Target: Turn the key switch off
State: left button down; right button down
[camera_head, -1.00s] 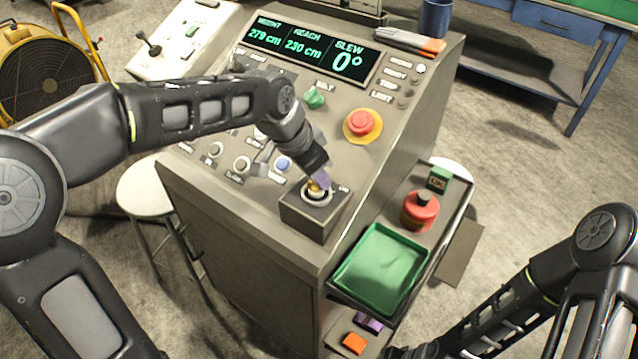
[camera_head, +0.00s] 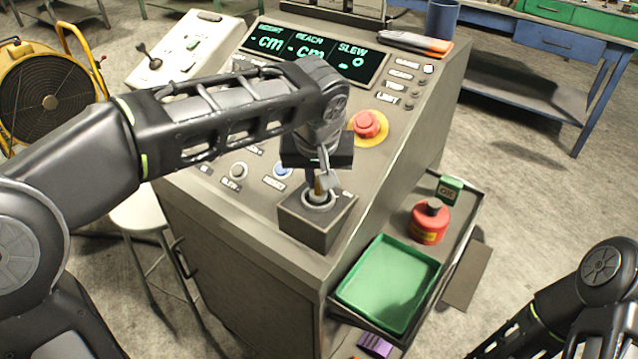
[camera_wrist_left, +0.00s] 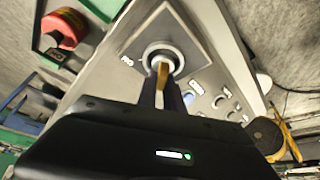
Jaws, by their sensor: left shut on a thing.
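The key switch (camera_head: 318,198) is a round metal lock in a raised dark box (camera_head: 301,222) at the console's near corner. My left gripper (camera_head: 322,182) is at the switch from above, shut on the brass key. The left wrist view shows the brass key (camera_wrist_left: 163,75) standing in the round collar (camera_wrist_left: 161,58) between the fingers.
A red emergency button (camera_head: 367,124) on a yellow ring stands behind the switch.

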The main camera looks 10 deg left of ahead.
pick_arm(q)
jog(key=shift+n, duration=0.6)
jog(key=c, duration=1.5)
grip_release()
jog(key=v, duration=0.7)
jog(key=shift+s+d+r, duration=0.1)
jog(key=shift+d+r, duration=0.05)
jog(key=shift+r, duration=0.2)
